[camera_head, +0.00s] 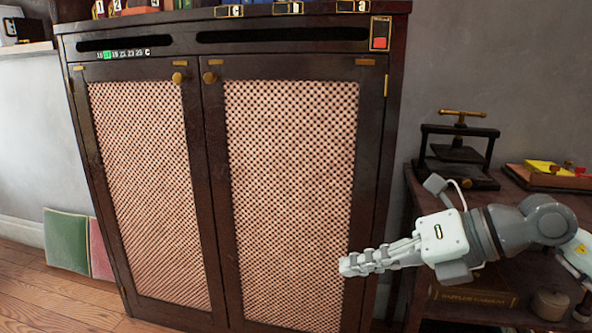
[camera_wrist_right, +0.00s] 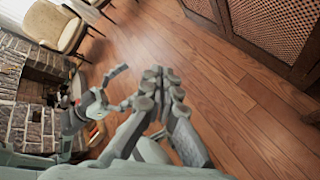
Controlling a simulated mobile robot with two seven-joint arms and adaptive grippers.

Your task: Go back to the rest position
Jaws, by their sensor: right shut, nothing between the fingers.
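My right gripper (camera_head: 346,266) reaches in from the right in the head view, in front of the lower part of the cabinet's right door. Its fingers are together and hold nothing. In the right wrist view the closed fingertips (camera_wrist_right: 158,75) show over the wooden floor. A grey jointed shape, which looks like my left gripper (camera_wrist_right: 108,98), is at the left of that view; its finger state is unclear. The left gripper is not in the head view.
A dark cabinet (camera_head: 198,200) with two lattice doors, both shut, fills the middle. At right, a side table carries a small press (camera_head: 458,150) and a coloured box (camera_head: 550,175). The wrist view shows chairs (camera_wrist_right: 55,25), stonework (camera_wrist_right: 35,100) and open floor (camera_wrist_right: 225,105).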

